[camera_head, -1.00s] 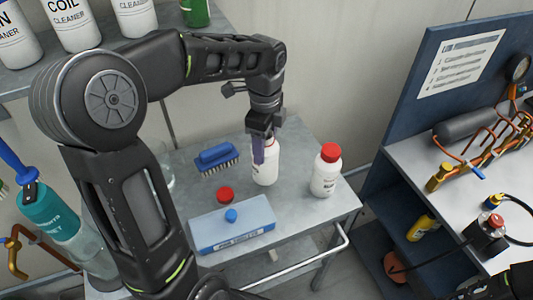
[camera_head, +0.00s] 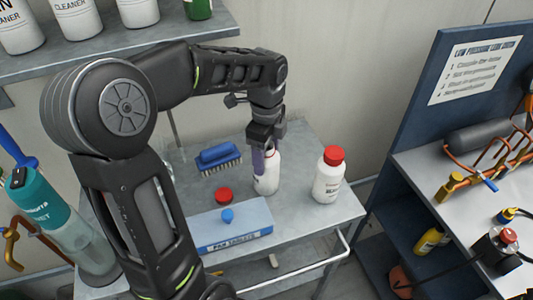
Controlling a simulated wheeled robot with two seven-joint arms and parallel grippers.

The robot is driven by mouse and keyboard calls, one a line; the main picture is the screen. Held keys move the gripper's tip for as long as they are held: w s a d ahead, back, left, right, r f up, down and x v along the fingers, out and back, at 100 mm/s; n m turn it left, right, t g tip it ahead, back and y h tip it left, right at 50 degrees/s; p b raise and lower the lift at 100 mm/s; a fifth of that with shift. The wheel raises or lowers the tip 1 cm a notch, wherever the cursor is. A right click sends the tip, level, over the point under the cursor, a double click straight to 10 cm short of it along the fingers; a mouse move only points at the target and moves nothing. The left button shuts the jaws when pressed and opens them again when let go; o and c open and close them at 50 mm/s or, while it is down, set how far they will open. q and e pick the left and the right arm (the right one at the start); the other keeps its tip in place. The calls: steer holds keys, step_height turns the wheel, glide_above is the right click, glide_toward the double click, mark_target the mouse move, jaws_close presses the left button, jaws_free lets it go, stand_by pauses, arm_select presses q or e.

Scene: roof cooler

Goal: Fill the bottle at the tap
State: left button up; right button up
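A white bottle (camera_head: 267,178) without a visible cap stands upright on the grey metal table (camera_head: 292,205). My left gripper (camera_head: 262,158) is at its upper part, with a purple finger along the bottle's left side. The other finger is hidden, so I cannot tell whether it grips the bottle. A red cap (camera_head: 223,195) lies on the table to the left. A second white bottle (camera_head: 328,180) with a red cap stands to the right. A brass fitting (camera_head: 14,238), possibly a tap, shows at the far left. My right gripper is not in view.
A blue-and-grey box (camera_head: 228,228) with a blue knob lies in front of the bottle. A blue brush (camera_head: 217,157) is behind the cap. A teal-topped clear cylinder (camera_head: 72,240) is at left. A blue bench (camera_head: 410,160) with copper pipes stands at right.

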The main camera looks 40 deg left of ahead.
arm_select(q)
steer(key=shift+o, duration=1.4)
steer(key=shift+r, duration=0.25)
step_height(320, 180, up, 12)
steer(key=p, duration=0.2)
steer(key=shift+f, duration=0.1)
